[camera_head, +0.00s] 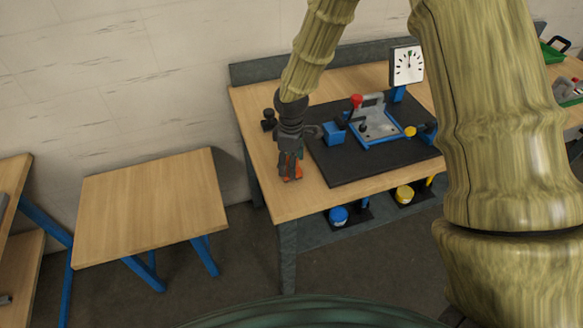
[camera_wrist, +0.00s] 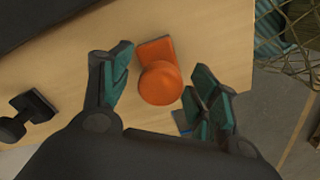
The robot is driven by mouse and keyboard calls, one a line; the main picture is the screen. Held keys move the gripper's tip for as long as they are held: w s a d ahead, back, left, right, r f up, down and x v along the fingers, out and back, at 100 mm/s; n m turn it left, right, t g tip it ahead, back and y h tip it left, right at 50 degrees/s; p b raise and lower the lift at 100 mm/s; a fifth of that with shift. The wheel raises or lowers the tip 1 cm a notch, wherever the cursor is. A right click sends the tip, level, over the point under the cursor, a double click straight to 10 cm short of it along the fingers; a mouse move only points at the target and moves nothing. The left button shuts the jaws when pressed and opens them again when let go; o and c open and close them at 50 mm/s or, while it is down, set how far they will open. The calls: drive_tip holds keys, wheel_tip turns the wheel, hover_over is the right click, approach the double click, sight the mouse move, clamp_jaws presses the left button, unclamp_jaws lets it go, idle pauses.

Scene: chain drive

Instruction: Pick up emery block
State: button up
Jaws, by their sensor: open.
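The emery block looks to be the orange piece with a round knob (camera_wrist: 160,82) on a flat base; I cannot read its kind for certain. It rests on the wooden workbench between my open fingers in the wrist view. In the head view a bit of the orange block (camera_head: 291,175) shows at the left front of the bench, partly hidden by my gripper (camera_head: 290,163). My gripper also shows in the wrist view (camera_wrist: 158,90), with teal pads on either side of the block. A gap shows on both sides of the knob.
A black mat (camera_head: 345,165) with a blue-and-grey fixture (camera_head: 375,120) and a dial (camera_head: 407,66) lies right of my gripper. A black knobbed piece (camera_head: 269,119) stands at the bench's left; it shows in the wrist view (camera_wrist: 28,112). The bench edge is close. A bare wooden table (camera_head: 150,205) stands left.

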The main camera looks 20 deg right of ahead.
clamp_jaws()
drive_tip(key=shift+r, duration=0.1)
drive_tip(key=shift+r+b, duration=0.6)
drive_tip(key=shift+r, duration=0.15)
drive_tip(key=shift+r+b, duration=0.4)
drive_tip(key=shift+r, duration=0.45)
drive_tip(key=s+d+r+b, duration=0.1)
drive_tip(key=s+b, duration=0.3)
drive_tip(key=s, duration=1.2)
drive_tip(key=shift+d+r+b, duration=0.15)
drive_tip(key=shift+r+b, duration=0.15)
drive_tip(key=shift+r, duration=0.05)
